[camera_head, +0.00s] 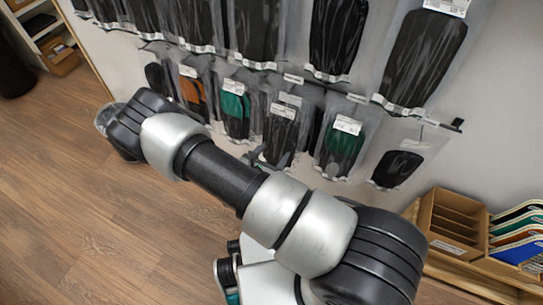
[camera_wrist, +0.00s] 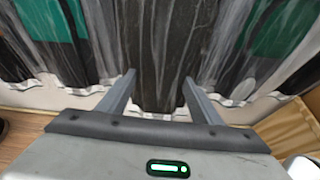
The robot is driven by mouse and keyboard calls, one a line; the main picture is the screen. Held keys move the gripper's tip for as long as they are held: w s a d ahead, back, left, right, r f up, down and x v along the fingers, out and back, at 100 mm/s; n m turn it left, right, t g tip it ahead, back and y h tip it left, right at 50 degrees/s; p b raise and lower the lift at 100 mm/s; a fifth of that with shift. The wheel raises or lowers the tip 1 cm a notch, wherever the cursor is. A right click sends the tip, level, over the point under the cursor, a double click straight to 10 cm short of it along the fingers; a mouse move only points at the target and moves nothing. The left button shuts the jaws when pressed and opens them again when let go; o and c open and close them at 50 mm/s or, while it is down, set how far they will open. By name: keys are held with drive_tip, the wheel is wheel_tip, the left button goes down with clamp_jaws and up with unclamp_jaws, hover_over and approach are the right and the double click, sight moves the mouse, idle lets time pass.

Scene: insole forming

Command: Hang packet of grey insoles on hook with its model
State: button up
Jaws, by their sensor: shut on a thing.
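A packet of dark grey insoles (camera_head: 281,130) with a white label at its top is in the lower row of packets on the wall. In the wrist view the packet (camera_wrist: 160,48) stands between my two fingers, its lower end towards the palm. My gripper (camera_head: 272,158) is at the packet's lower part, partly hidden by my arm in the head view. In the wrist view my gripper (camera_wrist: 158,84) is shut on the packet across its width. Whether the packet's top is on a hook cannot be told.
Packets with green insoles (camera_head: 235,112) and (camera_head: 341,145) hang close on either side. Black insole packets (camera_head: 424,55) hang above, and another (camera_head: 397,166) hangs at right.

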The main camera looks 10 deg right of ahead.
drive_tip(key=shift+w+d+f+b, duration=0.1)
drive_tip(key=shift+w+d+b, duration=0.15)
drive_tip(key=shift+w+d, duration=0.55)
drive_tip(key=shift+w+d+f+b, duration=0.1)
drive_tip(key=shift+w+d+b, duration=0.25)
drive_tip(key=shift+w, duration=0.6)
drive_tip(key=shift+w+d+f, duration=0.4)
drive_tip(key=shift+f, duration=0.15)
drive_tip(key=o, duration=1.2)
drive_tip(key=p+v, duration=0.4)
drive_tip(key=v, duration=1.3)
drive_tip(key=shift+s+a+p, duration=0.1)
drive_tip(key=shift+s+p, duration=0.05)
drive_tip(key=shift+p, duration=0.15)
